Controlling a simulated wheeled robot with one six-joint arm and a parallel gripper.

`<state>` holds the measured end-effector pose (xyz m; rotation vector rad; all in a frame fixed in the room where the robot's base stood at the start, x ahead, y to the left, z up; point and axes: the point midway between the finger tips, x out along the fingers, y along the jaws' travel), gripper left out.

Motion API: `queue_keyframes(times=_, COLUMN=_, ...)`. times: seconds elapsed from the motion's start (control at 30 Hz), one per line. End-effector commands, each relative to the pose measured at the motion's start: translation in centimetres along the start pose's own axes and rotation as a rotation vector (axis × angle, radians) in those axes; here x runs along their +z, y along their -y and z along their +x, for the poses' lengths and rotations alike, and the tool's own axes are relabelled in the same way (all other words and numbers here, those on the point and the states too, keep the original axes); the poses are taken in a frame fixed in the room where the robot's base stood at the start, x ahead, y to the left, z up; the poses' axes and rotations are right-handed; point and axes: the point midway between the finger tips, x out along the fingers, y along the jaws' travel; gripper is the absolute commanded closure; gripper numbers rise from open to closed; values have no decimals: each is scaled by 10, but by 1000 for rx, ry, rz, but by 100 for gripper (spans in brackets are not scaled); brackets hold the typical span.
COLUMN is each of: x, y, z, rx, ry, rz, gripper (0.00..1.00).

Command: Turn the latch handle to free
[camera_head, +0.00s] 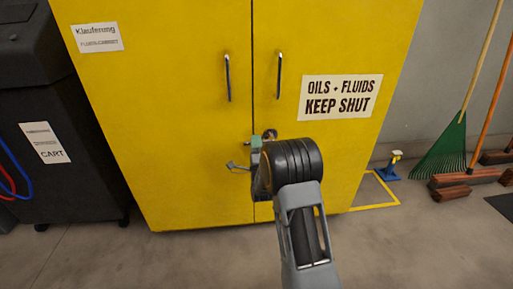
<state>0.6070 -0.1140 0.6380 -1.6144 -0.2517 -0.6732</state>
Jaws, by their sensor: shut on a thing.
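The yellow cabinet (180,120) stands ahead with both doors closed along the centre seam. A latch (256,141) with a small greenish body sits across the seam below the two bar handles. My gripper (251,166) is at the latch, with my dark wrist in front of it. It is shut on a part of the latch that I take to be its handle. The wrist hides most of the handle, so its exact angle cannot be told. A thin metal piece (237,167) sticks out to the left of the gripper.
A black cart (60,120) with red and blue hoses stands close at the left. A blue-based item (388,173) sits on the floor at the right, near yellow floor tape (385,204). A green rake (443,150) and brooms lean at the far right. The floor in front is clear.

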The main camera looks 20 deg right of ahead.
Motion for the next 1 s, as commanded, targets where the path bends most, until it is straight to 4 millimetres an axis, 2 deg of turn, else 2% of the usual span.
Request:
queue_keyframes(times=0.6, x=0, y=2, z=1, rx=0, ry=-22, rz=34, gripper=100)
queue_keyframes(times=0.63, x=0, y=2, z=1, rx=0, ry=-22, rz=34, gripper=81)
queue_keyframes(times=0.87, x=0, y=2, z=1, rx=0, ry=-21, rz=32, gripper=59)
queue_keyframes(times=1.0, x=0, y=2, z=1, rx=0, ry=-21, rz=31, gripper=58)
